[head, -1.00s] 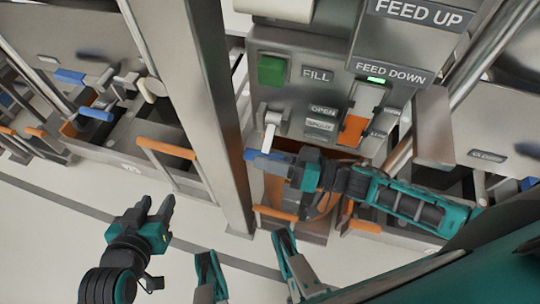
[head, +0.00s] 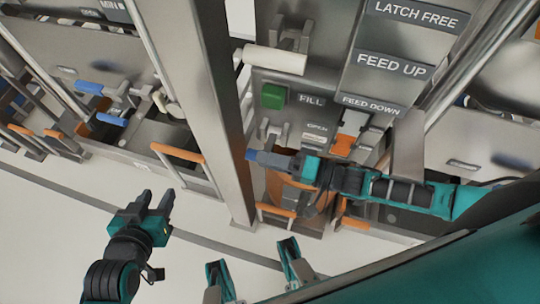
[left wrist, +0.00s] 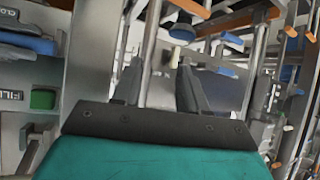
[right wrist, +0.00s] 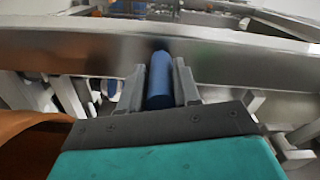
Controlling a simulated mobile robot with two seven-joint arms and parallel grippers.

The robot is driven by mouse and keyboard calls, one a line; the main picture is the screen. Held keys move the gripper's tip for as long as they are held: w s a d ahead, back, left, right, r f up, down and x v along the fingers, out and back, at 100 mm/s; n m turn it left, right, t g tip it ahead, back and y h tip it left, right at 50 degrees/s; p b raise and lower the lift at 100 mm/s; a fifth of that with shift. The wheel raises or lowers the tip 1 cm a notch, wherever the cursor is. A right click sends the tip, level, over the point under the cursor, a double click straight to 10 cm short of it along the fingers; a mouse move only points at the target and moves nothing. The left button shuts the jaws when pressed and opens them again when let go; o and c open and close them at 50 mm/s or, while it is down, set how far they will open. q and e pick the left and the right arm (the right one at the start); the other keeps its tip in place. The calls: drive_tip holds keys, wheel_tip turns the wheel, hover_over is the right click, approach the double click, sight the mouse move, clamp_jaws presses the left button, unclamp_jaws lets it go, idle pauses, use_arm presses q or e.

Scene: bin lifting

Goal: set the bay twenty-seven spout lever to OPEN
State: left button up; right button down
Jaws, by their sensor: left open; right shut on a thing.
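The blue-ended spout lever handle (head: 250,154) is at the left of the bay's panel, below the green button. My right gripper (head: 258,157) is shut on it; in the right wrist view the blue handle (right wrist: 160,82) lies between the two fingers. The small OPEN label (head: 317,127) is on the panel to the right of the lever's metal bracket (head: 265,130), with a second label beneath it that I cannot read. The lever's exact setting is hard to tell, and no bay number is readable. My left gripper (head: 158,200) is open and empty, left of the post, away from the panel.
A thick metal post (head: 215,110) stands between my left gripper and this bay. The green button (head: 273,96) beside FILL and an orange-and-white switch (head: 347,135) are near the lever. A white cylindrical handle (head: 275,59) sticks out above. Open floor (head: 60,230) lies at lower left.

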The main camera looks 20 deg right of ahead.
sight(271, 149)
drive_tip(key=shift+w+r+m, duration=0.25)
drive_tip(key=shift+r+m, duration=0.15)
drive_tip(key=shift+r, duration=0.35)
drive_tip(key=shift+w+d+r+m+p, duration=0.15)
drive_tip(key=shift+r+m+p, duration=0.2)
drive_tip(key=shift+m+p, duration=0.25)
drive_tip(key=shift+w+d+r, duration=0.1)
drive_tip(key=shift+r, duration=0.1)
use_arm(q)
drive_tip(key=shift+s+a+r, duration=0.2)
drive_tip(key=shift+a, duration=0.35)
use_arm(e)
drive_tip(key=shift+w+r, duration=0.1)
drive_tip(key=shift+r, duration=0.05)
drive_tip(key=shift+d, duration=0.1)
drive_tip(key=c, duration=0.8)
unclamp_jaws()
use_arm(q)
drive_tip(key=shift+d, duration=0.1)
